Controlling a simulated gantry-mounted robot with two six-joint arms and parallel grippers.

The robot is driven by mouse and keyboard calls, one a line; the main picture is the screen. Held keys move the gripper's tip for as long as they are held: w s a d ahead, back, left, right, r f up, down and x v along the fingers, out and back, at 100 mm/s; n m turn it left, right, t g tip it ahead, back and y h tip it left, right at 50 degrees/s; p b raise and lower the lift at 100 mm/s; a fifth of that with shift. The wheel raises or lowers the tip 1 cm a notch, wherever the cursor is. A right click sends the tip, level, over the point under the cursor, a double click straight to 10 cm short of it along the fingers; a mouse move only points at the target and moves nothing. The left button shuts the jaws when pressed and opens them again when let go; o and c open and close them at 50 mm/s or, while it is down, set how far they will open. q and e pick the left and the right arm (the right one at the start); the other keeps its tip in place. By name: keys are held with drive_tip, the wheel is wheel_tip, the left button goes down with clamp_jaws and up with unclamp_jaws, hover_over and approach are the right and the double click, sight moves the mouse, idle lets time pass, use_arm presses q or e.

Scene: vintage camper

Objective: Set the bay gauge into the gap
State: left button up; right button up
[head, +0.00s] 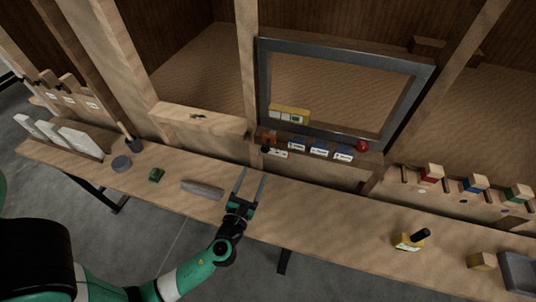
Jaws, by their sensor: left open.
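No readable label marks the bay gauge, so I cannot tell for certain which object it is. A yellow block with a black handle (411,241) stands on the right part of the bench and carries a small label. A plain grey bar (202,189) lies on the bench left of my left gripper. My left gripper (249,186) is open and empty over the bench, its two fingers pointing toward the back, apart from both objects. Which opening is the gap is unclear; a grey metal frame (349,46) surrounds a window opening behind the bench. My right gripper is not in view.
The long wooden bench (330,214) has clear room between gripper and yellow block. A green block (156,174) and grey disc (121,163) lie left. A yellow panel (289,113), labelled switches (320,149) and a red knob (362,146) sit by the frame. A grey tray (517,273) stands far right.

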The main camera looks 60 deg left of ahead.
sight(264, 150)
use_arm(q)
drive_tip(key=x, duration=1.1)
drive_tip(key=shift+w+a+r+b, duration=0.1)
drive_tip(key=shift+w+a+b, duration=0.1)
drive_tip(key=shift+w+b, duration=0.15)
clamp_jaws()
idle(0.8)
